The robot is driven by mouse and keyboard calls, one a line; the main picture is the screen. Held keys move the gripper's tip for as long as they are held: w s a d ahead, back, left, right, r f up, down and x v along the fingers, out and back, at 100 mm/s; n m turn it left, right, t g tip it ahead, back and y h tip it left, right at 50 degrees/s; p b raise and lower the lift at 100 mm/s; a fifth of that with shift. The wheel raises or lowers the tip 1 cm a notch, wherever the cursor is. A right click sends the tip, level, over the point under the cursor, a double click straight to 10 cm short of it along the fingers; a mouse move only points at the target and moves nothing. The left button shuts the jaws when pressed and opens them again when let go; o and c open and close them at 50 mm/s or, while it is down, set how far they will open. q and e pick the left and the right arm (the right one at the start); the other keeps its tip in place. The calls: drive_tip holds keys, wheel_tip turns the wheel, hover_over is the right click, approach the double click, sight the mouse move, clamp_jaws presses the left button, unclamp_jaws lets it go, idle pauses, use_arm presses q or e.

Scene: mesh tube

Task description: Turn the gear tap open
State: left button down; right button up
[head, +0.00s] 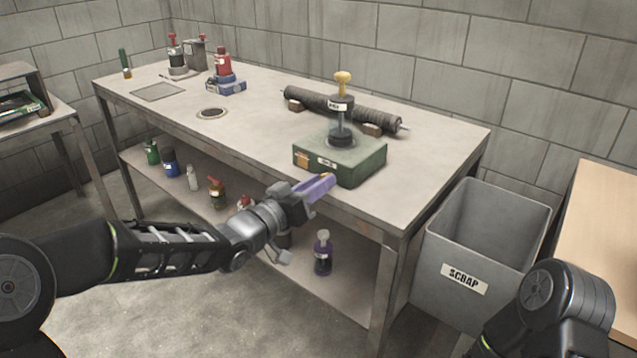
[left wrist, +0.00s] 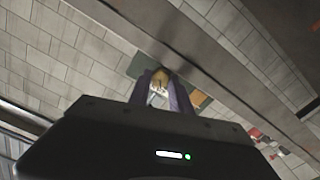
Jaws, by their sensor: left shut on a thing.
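A green box (head: 352,160) stands at the front edge of the workbench, with a dark post and a yellow knob (head: 342,78) on top. A small brass-coloured piece, which looks like the gear tap (head: 327,175), shows at its front lower edge. My left gripper (head: 321,186) has purple fingers and is shut on this piece, in front of the bench edge. In the left wrist view the brass-yellow tap (left wrist: 161,78) sits between the fingertips (left wrist: 160,88). The fingers hide part of it, so its turn angle cannot be told. My right gripper is out of view.
A dark mesh tube (head: 342,108) lies on wooden blocks behind the box. Several bottles, one purple (head: 323,255), are on the lower shelf.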

use_arm(q)
drive_tip(key=c, duration=1.2)
unclamp_jaws()
drive_tip(key=shift+p+v, duration=0.6)
drive_tip(key=shift+v, duration=3.3)
